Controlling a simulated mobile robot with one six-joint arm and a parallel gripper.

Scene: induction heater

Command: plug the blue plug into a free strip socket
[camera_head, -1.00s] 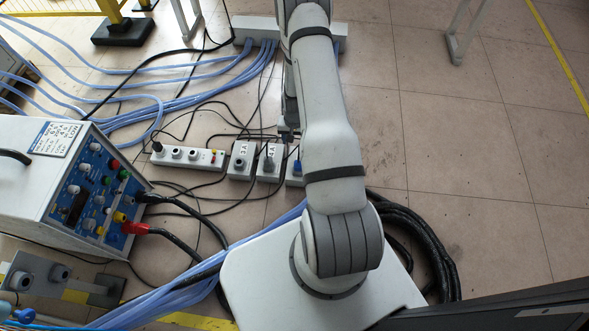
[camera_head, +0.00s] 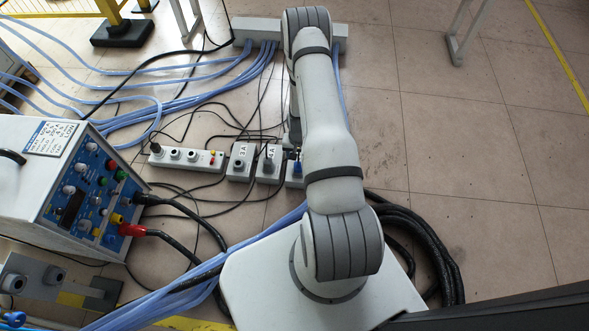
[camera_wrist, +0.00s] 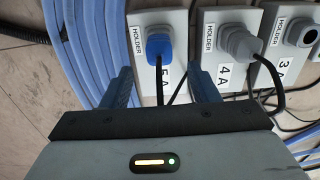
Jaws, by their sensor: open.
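The blue plug (camera_wrist: 160,46) sits in the grey holder marked 5A (camera_wrist: 180,22), its dark cable running toward me. In the head view the blue plug (camera_head: 297,168) shows just left of my arm. My gripper (camera_wrist: 163,78) is open and empty, with one finger on each side of the holder, short of the plug in the picture. In the head view my arm hides most of the gripper. The white power strip (camera_head: 185,157) lies left of the holders. A dark plug is in its left end, and two round sockets to the right of that look free.
Holder 4A (camera_wrist: 208,55) with a grey plug (camera_wrist: 240,43) stands right beside 5A, and holder 3A (camera_wrist: 283,18) is beyond it. Blue hoses (camera_wrist: 85,45) run close on the left. Black cables cross the floor around the strip. The heater unit (camera_head: 70,190) stands at the left.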

